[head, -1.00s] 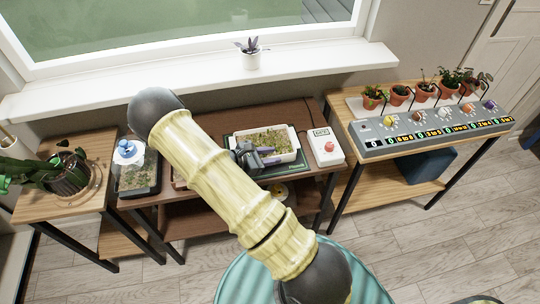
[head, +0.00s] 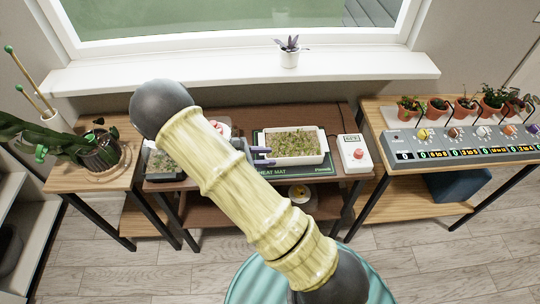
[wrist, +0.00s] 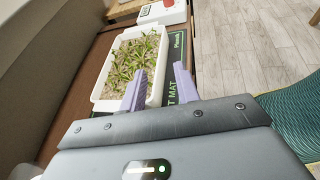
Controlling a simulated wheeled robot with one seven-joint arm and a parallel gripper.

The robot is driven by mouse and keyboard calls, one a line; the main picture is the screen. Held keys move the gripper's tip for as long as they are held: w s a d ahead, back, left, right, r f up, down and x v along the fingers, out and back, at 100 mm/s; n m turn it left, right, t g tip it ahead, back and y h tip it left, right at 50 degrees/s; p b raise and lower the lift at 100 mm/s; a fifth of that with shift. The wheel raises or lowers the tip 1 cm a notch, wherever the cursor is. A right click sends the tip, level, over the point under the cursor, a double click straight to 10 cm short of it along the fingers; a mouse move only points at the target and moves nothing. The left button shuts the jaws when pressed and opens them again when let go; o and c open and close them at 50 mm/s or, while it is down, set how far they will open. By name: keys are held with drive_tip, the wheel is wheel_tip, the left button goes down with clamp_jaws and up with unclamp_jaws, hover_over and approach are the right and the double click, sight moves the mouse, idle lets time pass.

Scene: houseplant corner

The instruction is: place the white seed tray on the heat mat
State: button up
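The white seed tray (head: 326,157), full of green seedlings, sits flat on the dark green heat mat (head: 318,172) on the brown bench. It also shows in the wrist view (wrist: 103,104), where the heat mat (wrist: 178,56) shows along its right side. My gripper (head: 264,156) is at the tray's left end in the head view. Its two purple fingers stand apart in the wrist view (wrist: 160,88), one overlapping the tray's near corner and one over the mat. I cannot tell whether either finger touches the tray. My arm hides part of the bench.
A white controller with a red knob (head: 354,154) stands just right of the mat. A dark-based tray (head: 163,166) is at the bench's left, partly behind my arm. A cactus pot (head: 101,152) is on the left table. Potted plants and a grey panel (head: 464,146) are on the right table.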

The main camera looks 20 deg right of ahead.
drive_tip(key=shift+w+a, duration=0.1)
idle(0.3)
drive_tip(key=s+a+r+m+t+y, duration=0.2)
drive_tip(key=s+r+m+y, duration=1)
drive_tip(key=m, duration=0.4)
drive_tip(key=shift+s+r+m+t+y, duration=0.25)
drive_tip(key=shift+s+t+y, duration=0.2)
drive_tip(key=shift+y, duration=0.45)
